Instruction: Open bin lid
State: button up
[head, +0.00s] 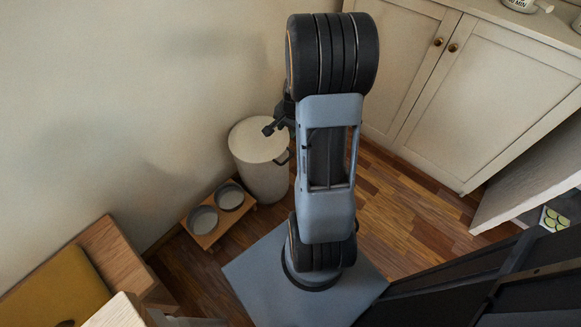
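A round cream bin (262,178) stands on the floor against the wall, left of my arm. Its lid (252,142) lies flat on top and looks shut. A dark handle (283,158) shows on the bin's right side, near the rim. My gripper (270,128) is a small dark shape over the right, far part of the lid. My arm hides part of the gripper. I cannot tell whether the fingers are apart or touch the lid.
A wooden stand (208,238) with two grey bowls (203,219) sits on the floor before the bin. Cream cabinet doors (480,95) are behind right. Wooden furniture with a mustard cushion (58,290) is at lower left. Wooden floor (405,195) is free right of my arm.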

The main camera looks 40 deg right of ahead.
jog(key=m+b, duration=0.2)
send_near(290, 157)
jog(key=b+x, duration=0.5)
jog(key=x, duration=0.3)
jog(key=shift+f, duration=0.25)
jog(key=shift+c, duration=0.3)
grip_shut()
